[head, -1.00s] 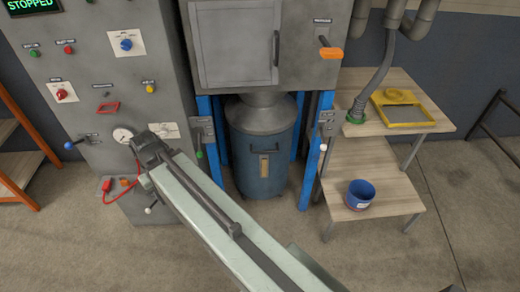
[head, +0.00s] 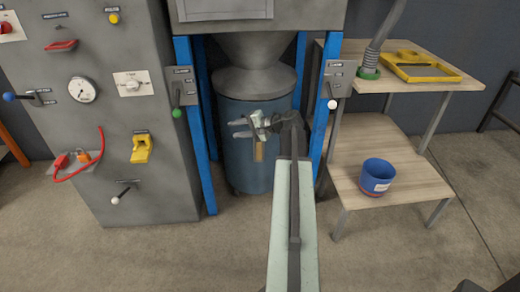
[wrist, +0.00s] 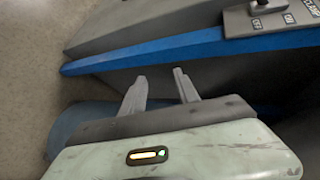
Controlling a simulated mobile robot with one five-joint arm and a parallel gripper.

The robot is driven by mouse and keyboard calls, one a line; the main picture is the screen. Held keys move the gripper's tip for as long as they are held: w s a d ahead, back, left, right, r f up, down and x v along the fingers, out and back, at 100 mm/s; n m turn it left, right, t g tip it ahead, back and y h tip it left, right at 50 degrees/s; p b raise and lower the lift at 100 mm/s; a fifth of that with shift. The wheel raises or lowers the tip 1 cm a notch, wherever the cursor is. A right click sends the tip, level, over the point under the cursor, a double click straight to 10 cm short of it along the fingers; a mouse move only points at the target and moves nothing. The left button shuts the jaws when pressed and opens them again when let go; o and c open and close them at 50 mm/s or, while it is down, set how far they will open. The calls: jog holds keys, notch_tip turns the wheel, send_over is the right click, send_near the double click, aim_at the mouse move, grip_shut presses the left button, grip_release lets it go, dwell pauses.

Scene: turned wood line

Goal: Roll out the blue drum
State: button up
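The blue drum (head: 235,170) stands upright on the floor under the grey hopper cone (head: 254,78), between blue posts. An upright tan strip shows on its front, partly behind my gripper. My gripper (head: 233,129) is in front of the drum's upper part, fingers pointing left. In the wrist view, my gripper (wrist: 160,82) has its two fingers apart with nothing between them. A blue curved surface, likely the drum (wrist: 75,122), shows at lower left there. I cannot tell whether the gripper touches the drum.
A left clamp lever with a green knob (head: 177,112) and a right one with a white knob (head: 333,104) sit on the posts (head: 196,130). A control cabinet (head: 100,170) stands left. A wooden shelf (head: 415,175) with a blue bucket (head: 377,174) stands right. The front floor is open.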

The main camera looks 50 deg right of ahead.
jog(key=s+d+f+m+t+h+b, duration=0.1)
jog(key=s+d+m+t+h+b, duration=0.2)
jog(key=d, duration=0.4)
jog(key=s+d+f+m+t+b, duration=0.15)
jog(key=s+d, duration=0.25)
jog(key=d, duration=0.4)
jog(key=shift+g, duration=0.35)
jog(key=w, duration=0.2)
jog(key=w+b, duration=0.1)
jog(key=w, duration=0.2)
jog(key=w+a+f, duration=0.1)
jog(key=w, duration=0.1)
jog(key=shift+w+b, duration=0.3)
grip_shut()
